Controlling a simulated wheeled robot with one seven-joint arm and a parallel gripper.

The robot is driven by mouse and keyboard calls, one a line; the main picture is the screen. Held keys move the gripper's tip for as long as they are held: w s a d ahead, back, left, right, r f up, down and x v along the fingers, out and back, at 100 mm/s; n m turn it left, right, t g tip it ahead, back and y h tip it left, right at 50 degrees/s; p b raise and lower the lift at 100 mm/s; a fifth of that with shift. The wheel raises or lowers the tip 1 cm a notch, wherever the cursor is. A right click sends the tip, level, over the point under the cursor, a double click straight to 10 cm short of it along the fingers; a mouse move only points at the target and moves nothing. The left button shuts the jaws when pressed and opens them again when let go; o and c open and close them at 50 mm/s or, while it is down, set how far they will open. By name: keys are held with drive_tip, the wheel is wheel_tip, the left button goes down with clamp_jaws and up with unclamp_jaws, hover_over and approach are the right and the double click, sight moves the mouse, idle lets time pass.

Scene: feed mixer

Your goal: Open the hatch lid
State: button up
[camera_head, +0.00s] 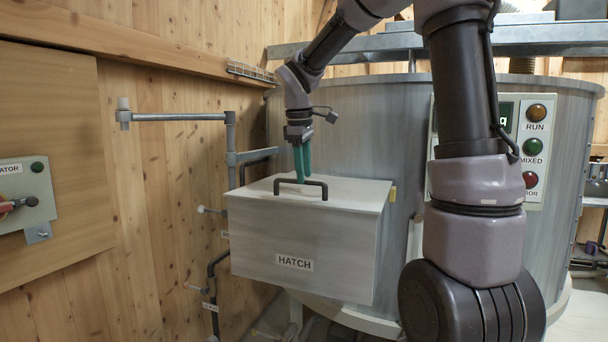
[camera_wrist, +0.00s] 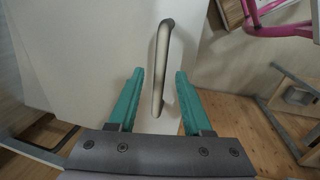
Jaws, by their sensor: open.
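The hatch is a pale grey box labelled HATCH, with a flat lid (camera_head: 345,191) on top, in the middle of the head view. The lid lies closed on the box. A dark bar handle (camera_head: 301,188) stands on the lid; in the wrist view the handle (camera_wrist: 161,62) runs away from me. My gripper (camera_head: 302,179) is above the lid, fingers pointing down at the handle. In the wrist view my gripper (camera_wrist: 159,75) is open, with a green finger on each side of the handle's near end. Whether a finger touches the handle I cannot tell.
The large grey mixer drum (camera_head: 350,120) stands behind the hatch. A control panel (camera_head: 530,150) with lamps is on its right. A pipe frame (camera_head: 180,117) juts out left of the hatch, near the wooden wall (camera_head: 150,200). A switch box (camera_head: 25,195) is at far left.

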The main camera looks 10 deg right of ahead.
drive_tip(key=shift+d+f, duration=0.1)
drive_tip(key=shift+f, duration=0.4)
clamp_jaws()
drive_tip(key=shift+w, duration=0.1)
idle(1.1)
